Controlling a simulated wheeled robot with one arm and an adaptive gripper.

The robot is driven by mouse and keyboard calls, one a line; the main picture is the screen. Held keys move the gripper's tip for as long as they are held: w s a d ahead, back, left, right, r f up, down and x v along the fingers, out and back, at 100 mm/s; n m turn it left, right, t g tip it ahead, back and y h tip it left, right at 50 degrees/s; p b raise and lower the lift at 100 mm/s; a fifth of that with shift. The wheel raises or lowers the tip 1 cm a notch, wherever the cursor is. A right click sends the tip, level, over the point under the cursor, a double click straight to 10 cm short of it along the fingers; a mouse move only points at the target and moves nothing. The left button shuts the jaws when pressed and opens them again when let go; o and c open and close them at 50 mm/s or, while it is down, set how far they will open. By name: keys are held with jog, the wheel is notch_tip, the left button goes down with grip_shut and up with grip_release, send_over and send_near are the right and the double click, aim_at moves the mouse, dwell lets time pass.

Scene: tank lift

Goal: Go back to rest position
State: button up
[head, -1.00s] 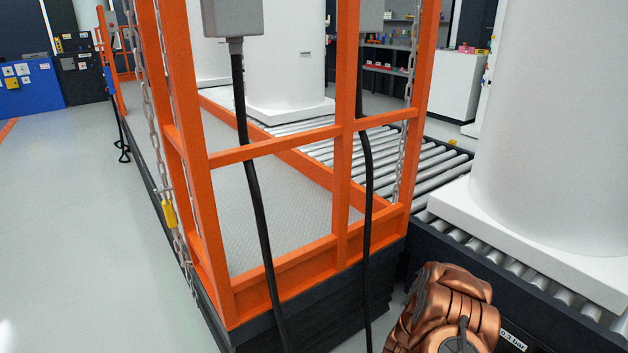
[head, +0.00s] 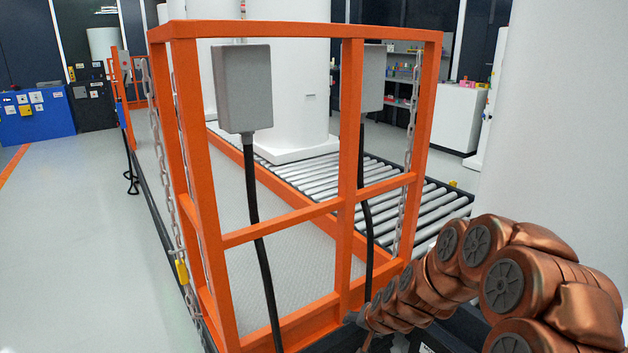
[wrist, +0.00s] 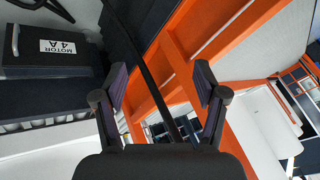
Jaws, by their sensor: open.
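My gripper (wrist: 160,85) is open in the wrist view, with its two dark fingers spread apart. A black cable runs between the fingers in the picture; I cannot tell how near it is, and nothing is held. My copper arm (head: 470,270) reaches in from the lower right of the head view toward the orange lift railing (head: 295,31). In the head view the gripper end is small and partly hidden near the railing's lower right corner. The railing also fills the middle of the wrist view (wrist: 180,60).
Grey control boxes (head: 243,88) with hanging black cables are on the railing. A roller conveyor (head: 400,195) and large white tanks (head: 285,90) stand behind and to the right. A chain with a yellow padlock (head: 182,272) hangs at the left. The floor at the left (head: 70,230) is clear.

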jog(key=s+a+r+n+g+p, duration=0.1)
jog(key=s+a+r+n+p, duration=0.15)
jog(key=s+r, duration=0.55)
jog(key=s+d+r+g+p, duration=0.2)
jog(key=s+r+p, duration=0.3)
jog(key=s+r, duration=0.4)
jog(key=s+d+r+n+g+h+p, duration=0.1)
jog(key=s+d+r+g+p, duration=0.1)
jog(key=s+r+p, duration=0.3)
jog(key=s+d+r+n+g+h+p, duration=0.1)
jog(key=s+d+r+g+p, duration=0.2)
jog(key=s+r, duration=1.1)
jog(key=s+d+p, duration=0.1)
jog(key=s+p, duration=0.1)
jog(key=s, duration=0.3)
jog(key=shift+s+d, duration=0.15)
jog(key=shift+s, duration=0.15)
jog(key=shift+d, duration=0.1)
